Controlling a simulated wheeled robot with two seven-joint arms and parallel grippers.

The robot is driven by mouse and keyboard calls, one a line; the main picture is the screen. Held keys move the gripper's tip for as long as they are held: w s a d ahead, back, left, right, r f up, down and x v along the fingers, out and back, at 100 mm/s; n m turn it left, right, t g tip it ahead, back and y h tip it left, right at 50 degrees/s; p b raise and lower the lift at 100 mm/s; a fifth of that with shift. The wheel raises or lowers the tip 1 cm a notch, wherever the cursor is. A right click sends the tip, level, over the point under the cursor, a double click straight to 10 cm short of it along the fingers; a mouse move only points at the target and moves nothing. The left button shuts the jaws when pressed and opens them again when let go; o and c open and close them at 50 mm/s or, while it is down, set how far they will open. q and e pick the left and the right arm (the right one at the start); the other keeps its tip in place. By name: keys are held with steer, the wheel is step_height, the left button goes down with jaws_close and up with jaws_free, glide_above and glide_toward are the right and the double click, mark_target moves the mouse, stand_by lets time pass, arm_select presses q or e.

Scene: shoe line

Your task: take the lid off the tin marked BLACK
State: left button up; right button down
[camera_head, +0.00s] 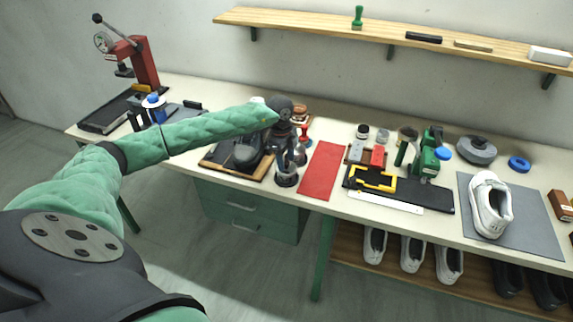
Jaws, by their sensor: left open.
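My left arm reaches in from the left, and its gripper (291,165) points down over the bench, left of the red mat. The gripper is open. A small round dark tin or pot (286,179) stands right below the gripper, close to the fingers; I cannot tell whether they touch it. No BLACK marking is readable, so I cannot tell for sure which tin bears it. A brown-red round item (300,113) is partly hidden behind my wrist. My right gripper is not in view.
A dark shoe (245,152) lies on a wood-edged tray left of the gripper. The red mat (322,172) is bare. Two small jars (362,131), a green tool (430,155) and a white shoe (490,205) stand to the right. A wooden shelf (340,26) hangs above.

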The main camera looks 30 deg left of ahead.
arm_select(q)
steer(key=shift+f, duration=0.2)
jaws_close()
steer(key=shift+r, duration=0.1)
